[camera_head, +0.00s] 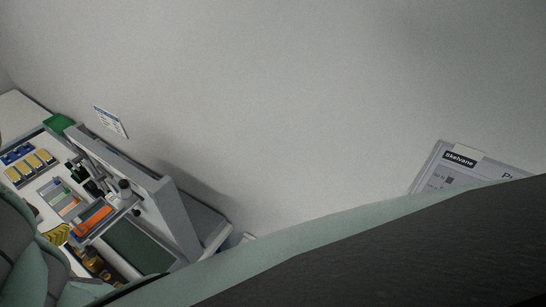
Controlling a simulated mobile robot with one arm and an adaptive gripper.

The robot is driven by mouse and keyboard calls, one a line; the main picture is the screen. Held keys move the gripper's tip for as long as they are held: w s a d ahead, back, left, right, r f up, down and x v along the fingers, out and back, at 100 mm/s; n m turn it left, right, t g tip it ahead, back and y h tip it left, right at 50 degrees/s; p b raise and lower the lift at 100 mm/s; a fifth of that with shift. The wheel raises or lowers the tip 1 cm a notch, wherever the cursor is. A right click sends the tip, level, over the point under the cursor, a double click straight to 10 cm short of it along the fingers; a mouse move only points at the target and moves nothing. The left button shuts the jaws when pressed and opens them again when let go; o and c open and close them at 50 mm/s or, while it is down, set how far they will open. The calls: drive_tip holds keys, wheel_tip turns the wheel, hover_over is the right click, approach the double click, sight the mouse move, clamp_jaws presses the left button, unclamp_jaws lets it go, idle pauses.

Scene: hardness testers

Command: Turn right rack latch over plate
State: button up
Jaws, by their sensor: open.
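A bench unit stands at the lower left, small and tilted in the view. It has a grey upright frame (174,215) with dark and metal fittings on its left side. A small rack (61,199) with coloured strips lies beside the fittings, and an orange plate-like piece (93,220) sits near it. I cannot make out a right rack latch or which way it is turned. My own arm covers the lower edge and lower left corner and hides part of the bench. I cannot see my gripper.
Yellow blocks in blue holders (37,163) stand at the far left, near a green object (59,123). A dark green panel (138,247) lies by the frame. A yellow-black striped piece (58,234) shows beside my arm. A sign (110,121) and a board (443,176) are on the plain wall.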

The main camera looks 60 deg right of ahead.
drive_tip(key=s+d+r+g+h+b, duration=0.1)
drive_tip(key=s+d+r+g+h, duration=0.3)
drive_tip(key=s+d+r+h, duration=0.15)
drive_tip(key=p, duration=0.3)
approach(122, 182)
drive_tip(key=shift+w+d+f+m+g, duration=0.15)
drive_tip(key=shift+w+d+m+g, duration=0.2)
drive_tip(key=shift+d, duration=0.35)
drive_tip(key=shift+x, duration=1.3)
drive_tip(key=b+x, duration=0.1)
drive_tip(key=x, duration=0.3)
drive_tip(key=shift+d+f, duration=0.1)
drive_tip(key=shift+f, duration=0.15)
drive_tip(key=shift+w+d+f+b, duration=0.15)
drive_tip(key=shift+w+d+b, duration=0.1)
drive_tip(key=shift+d+b, duration=0.3)
drive_tip(key=shift+o, duration=0.4)
clamp_jaws()
